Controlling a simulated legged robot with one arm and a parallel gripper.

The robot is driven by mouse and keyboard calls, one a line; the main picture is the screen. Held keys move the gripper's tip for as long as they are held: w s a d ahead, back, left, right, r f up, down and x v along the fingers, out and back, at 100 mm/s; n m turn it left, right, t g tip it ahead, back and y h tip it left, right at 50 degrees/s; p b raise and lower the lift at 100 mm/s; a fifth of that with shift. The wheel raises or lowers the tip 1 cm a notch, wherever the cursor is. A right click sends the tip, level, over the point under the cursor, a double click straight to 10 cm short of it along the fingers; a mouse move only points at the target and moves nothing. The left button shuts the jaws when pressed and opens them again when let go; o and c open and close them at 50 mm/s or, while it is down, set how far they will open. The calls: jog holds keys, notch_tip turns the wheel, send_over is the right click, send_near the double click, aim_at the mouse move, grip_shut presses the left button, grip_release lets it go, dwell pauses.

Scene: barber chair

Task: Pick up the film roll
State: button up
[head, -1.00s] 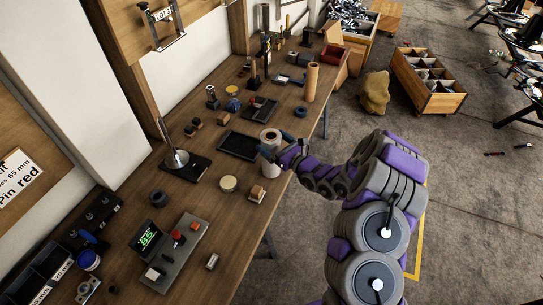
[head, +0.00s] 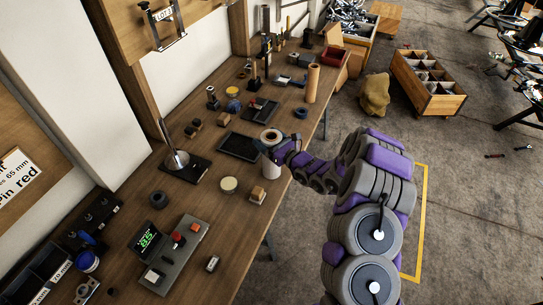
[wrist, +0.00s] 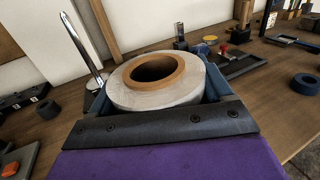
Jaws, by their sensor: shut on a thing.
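The film roll (wrist: 186,94) is a whitish roll with a brown hollow core, upright in the wrist view between the two blue jaws of my gripper (wrist: 158,84). My gripper is shut on its sides. In the head view the film roll (head: 271,171) is near the right edge of the workbench, and my gripper (head: 267,150) reaches it from the right. Its base is near the bench top; I cannot tell whether it touches.
The wooden workbench (head: 205,208) holds a dark tray (head: 238,146), a round tin (head: 229,184), a small wooden block (head: 257,195) and a tall tan cylinder (head: 312,83). A control box (head: 172,257) is at the front. Open floor (head: 460,220) lies to the right.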

jog(key=shift+f, duration=0.1)
grip_shut()
dwell(0.4)
